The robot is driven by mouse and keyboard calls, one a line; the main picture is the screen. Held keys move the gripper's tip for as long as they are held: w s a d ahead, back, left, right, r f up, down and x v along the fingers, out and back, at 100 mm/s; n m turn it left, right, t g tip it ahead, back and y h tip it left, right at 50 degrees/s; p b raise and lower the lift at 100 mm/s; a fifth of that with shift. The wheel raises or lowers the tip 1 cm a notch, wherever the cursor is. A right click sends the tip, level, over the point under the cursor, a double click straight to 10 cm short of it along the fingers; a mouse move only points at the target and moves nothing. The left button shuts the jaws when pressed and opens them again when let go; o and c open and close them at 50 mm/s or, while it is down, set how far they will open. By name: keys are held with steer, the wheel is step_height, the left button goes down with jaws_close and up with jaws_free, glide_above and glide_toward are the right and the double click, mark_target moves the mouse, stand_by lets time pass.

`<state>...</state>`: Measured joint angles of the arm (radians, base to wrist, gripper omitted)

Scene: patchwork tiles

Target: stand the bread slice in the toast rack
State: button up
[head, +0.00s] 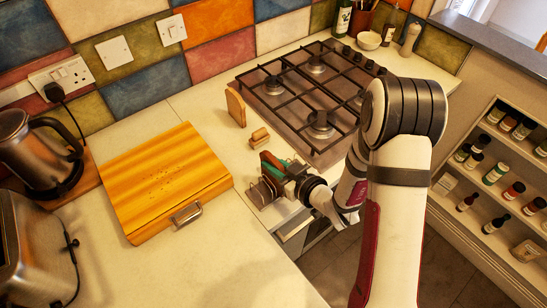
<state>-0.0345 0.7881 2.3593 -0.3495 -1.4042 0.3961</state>
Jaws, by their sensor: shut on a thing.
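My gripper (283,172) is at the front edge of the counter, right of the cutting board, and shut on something. A dark reddish-brown slab (271,161), which looks like the bread slice, is upright at its jaws. A green piece (290,167) shows right beside it; I cannot tell what it is. The small toast rack (262,190) stands on the counter just below and left of the jaws. The slab overlaps the rack in this view. I cannot tell whether it is inside a slot or above it, and the gripper hides part of the rack.
A wooden cutting board (165,180) with crumbs and a metal handle lies to the left. A tan upright slab (235,107) and a small wooden block (260,137) stand behind the rack. The gas hob (310,90) is behind right. A kettle (35,150) and toaster (30,250) are far left.

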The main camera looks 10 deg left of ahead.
mark_target(284, 172)
steer(key=shift+f, duration=0.1)
steer(key=o, duration=0.8)
steer(key=shift+o, duration=0.2)
steer(key=v, duration=0.7)
steer(key=shift+s+d, duration=0.15)
steer(key=shift+d, duration=0.05)
steer(key=w+d+r+m+h, duration=0.1)
steer(key=w+d+m+h, duration=0.2)
steer(key=d+h, duration=0.35)
steer(key=s+d+r+m+g+h, duration=0.35)
steer(key=s+d+m, duration=0.2)
steer(key=d, duration=0.25)
steer(key=s+a+r+m+g+y, duration=0.1)
steer(key=s+a+r+m+g, duration=0.2)
steer(key=s, duration=0.7)
steer(key=s+a+r+m+g+y, duration=0.1)
steer(key=s+a+r+m+g, duration=0.2)
steer(key=s, duration=0.7)
steer(key=shift+s+a+r, duration=0.25)
steer(key=shift+s+a, duration=0.1)
steer(key=shift+a, duration=0.35)
